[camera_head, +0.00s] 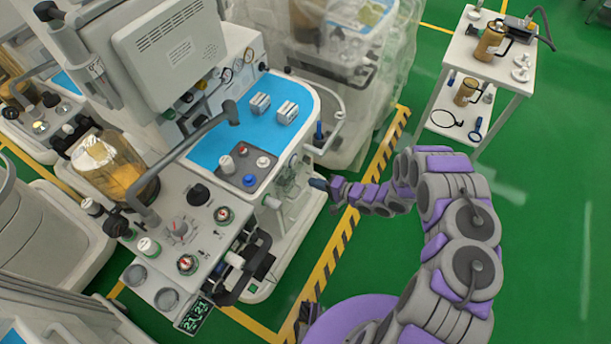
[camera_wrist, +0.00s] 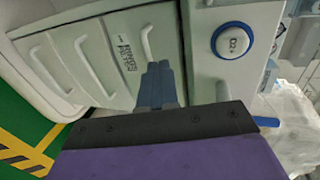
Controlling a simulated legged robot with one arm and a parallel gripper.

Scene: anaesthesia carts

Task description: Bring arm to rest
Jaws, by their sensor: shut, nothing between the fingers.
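My gripper (camera_head: 322,184) is at the end of my purple and grey arm, beside the right side of the anaesthesia cart (camera_head: 285,145) in the head view. In the wrist view, my gripper (camera_wrist: 158,75) is shut and empty, with its dark fingers pointing at the cart's pale front. A drawer handle (camera_wrist: 147,43) shows just beyond the fingertips; whether they touch it I cannot tell. A round white knob with a blue ring (camera_wrist: 232,40) is to the right of the fingers. My arm is stretched out to the left over the floor.
A white trolley (camera_head: 492,72) with brown jugs stands at the upper right. A plastic-covered cart (camera_head: 340,75) stands behind the near one. Yellow and black striped tape (camera_head: 345,225) marks the green floor. Open floor (camera_head: 555,220) lies to the right of my arm.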

